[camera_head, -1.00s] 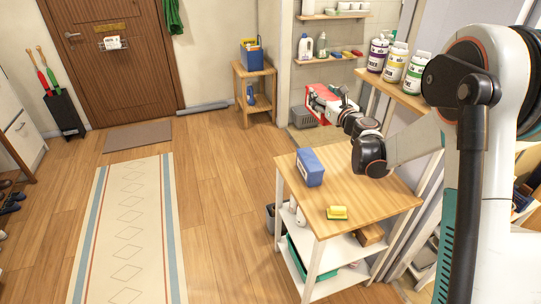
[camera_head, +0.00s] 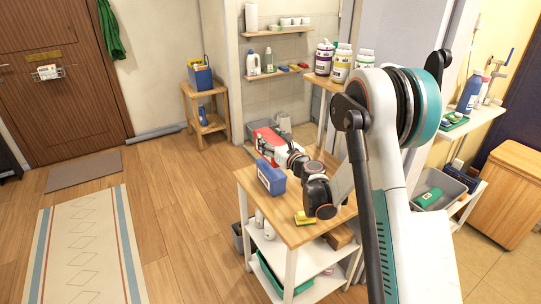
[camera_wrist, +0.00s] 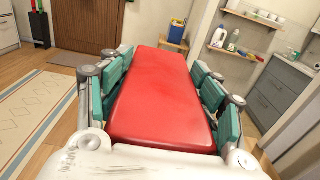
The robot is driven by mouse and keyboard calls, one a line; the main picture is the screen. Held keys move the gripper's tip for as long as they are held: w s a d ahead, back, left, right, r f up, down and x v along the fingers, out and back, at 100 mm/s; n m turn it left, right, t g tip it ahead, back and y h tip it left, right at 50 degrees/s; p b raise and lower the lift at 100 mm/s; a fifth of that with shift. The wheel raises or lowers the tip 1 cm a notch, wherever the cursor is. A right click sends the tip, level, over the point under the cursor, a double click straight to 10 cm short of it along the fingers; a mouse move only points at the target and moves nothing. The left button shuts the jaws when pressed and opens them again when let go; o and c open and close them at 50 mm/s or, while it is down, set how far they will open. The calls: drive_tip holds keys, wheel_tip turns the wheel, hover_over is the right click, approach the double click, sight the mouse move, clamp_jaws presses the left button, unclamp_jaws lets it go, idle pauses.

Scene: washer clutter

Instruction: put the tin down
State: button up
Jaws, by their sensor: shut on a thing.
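The red tin (camera_wrist: 160,95) fills the middle of the wrist view as a long box with a smooth red top. My gripper (camera_wrist: 162,90) is shut on it, with green-padded fingers along both its sides. In the head view the tin (camera_head: 262,137) shows only in part, beyond my gripper (camera_head: 270,146). It is held in the air past the far side of the small wooden-topped trolley (camera_head: 318,228). The tin's underside is hidden.
A blue box (camera_head: 271,178) and a yellow sponge (camera_head: 305,218) stand on the trolley top, near my arm. Several tubs (camera_head: 341,66) stand on a shelf behind. A wooden side table (camera_head: 205,125) holds a blue container (camera_head: 200,77).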

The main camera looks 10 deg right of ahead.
drive_tip(key=shift+f+b, duration=0.8)
drive_tip(key=shift+f, duration=1.5)
drive_tip(key=shift+f, duration=0.15)
drive_tip(key=o, duration=1.2)
drive_tip(key=shift+c, duration=0.2)
drive_tip(key=shift+r, duration=0.2)
